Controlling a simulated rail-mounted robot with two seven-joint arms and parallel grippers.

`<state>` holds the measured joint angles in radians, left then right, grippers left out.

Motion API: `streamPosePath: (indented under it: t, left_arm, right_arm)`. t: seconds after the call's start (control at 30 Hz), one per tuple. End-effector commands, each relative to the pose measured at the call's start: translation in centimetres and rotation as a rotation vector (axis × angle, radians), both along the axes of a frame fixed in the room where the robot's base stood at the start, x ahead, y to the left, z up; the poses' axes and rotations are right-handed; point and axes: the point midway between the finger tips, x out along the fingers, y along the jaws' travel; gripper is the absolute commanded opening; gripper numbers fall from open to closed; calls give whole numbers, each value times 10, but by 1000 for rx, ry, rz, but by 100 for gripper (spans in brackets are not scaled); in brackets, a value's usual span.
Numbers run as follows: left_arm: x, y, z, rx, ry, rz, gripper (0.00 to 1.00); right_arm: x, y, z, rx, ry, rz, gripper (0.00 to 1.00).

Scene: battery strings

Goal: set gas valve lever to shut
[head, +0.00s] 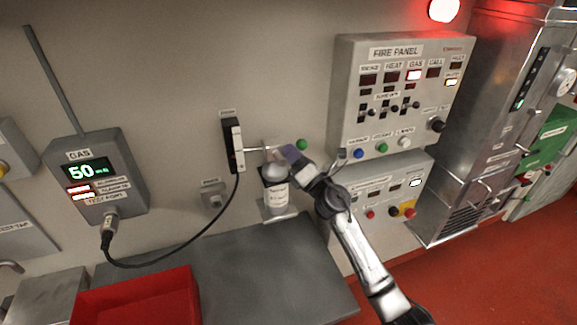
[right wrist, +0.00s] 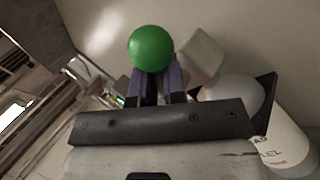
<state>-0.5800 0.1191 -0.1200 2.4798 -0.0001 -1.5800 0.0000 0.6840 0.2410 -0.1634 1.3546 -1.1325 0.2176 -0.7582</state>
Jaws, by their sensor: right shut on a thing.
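The gas valve lever ends in a green ball knob (head: 302,144), just above a gas bottle with a white label (head: 276,196) in the head view. In the right wrist view the green knob (right wrist: 150,48) stands out just beyond my fingertips. My right gripper (head: 290,153) has purple-grey fingers and is shut on the lever near its knob; it also shows in the right wrist view (right wrist: 160,82). The fingers hide most of the lever's arm, so I cannot tell its exact angle. The bottle's label (right wrist: 280,148) shows at the lower right there. My left gripper is not in view.
A black and white wall unit (head: 232,146) left of the bottle has a cable to the gas meter (head: 92,172), which reads 50. The fire panel (head: 400,95) is right of the knob, with a red light lit. A red bin (head: 140,298) sits at lower left.

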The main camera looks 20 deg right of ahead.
Motion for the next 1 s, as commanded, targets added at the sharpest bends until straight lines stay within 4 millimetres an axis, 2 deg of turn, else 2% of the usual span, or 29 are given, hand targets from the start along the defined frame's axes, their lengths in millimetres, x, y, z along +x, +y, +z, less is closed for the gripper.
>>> streamPosePath:
  t: [0.03,0.1,0.5,0.7,1.0]
  left_arm:
    - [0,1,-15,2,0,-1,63]
    - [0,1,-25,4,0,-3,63]
    - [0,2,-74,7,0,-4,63]
    - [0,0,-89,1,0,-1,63]
    - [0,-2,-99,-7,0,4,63]
  right_arm:
    - [-1,-5,1,53,-18,-7,0]
    - [-1,-6,-1,118,-22,-7,0]
    - [-2,-12,-12,450,-35,-8,0]
    - [-2,-14,-16,562,-38,-9,0]
    - [-2,-15,-18,649,-40,-12,0]
